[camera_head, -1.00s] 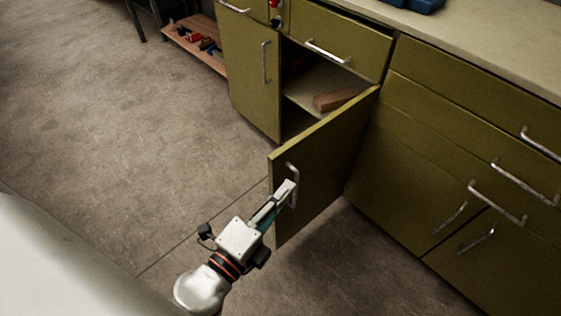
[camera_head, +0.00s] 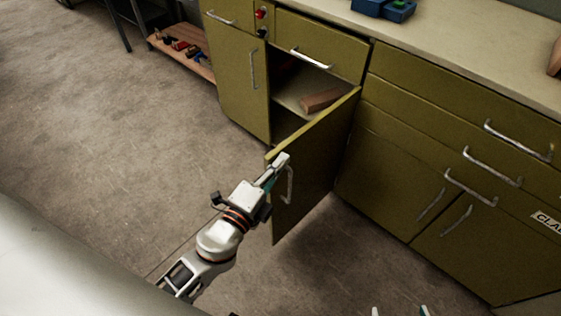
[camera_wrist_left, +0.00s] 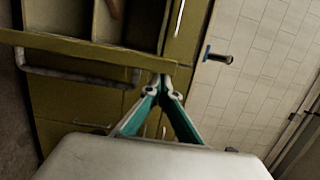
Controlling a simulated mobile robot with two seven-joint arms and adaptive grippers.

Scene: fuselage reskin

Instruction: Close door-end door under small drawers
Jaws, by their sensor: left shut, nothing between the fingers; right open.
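The olive door (camera_head: 318,172) under a small drawer (camera_head: 322,48) stands wide open, hinged on its right side. Its silver handle (camera_head: 289,186) is on the face turned right. My left gripper (camera_head: 281,160) is shut and empty at the door's free edge, just above the handle; I cannot tell if it touches. The left wrist view shows its closed fingertips (camera_wrist_left: 163,88) by the end of the door's top edge (camera_wrist_left: 90,46), with the handle (camera_wrist_left: 75,82) to their left. My right gripper (camera_head: 400,311) is open at the bottom edge, only its fingertips showing.
The open compartment holds a brown block (camera_head: 322,99) on its shelf. A closed cabinet door (camera_head: 240,80) is to the left, and closed drawers and doors (camera_head: 450,150) are to the right. The floor (camera_head: 120,160) to the left is clear.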

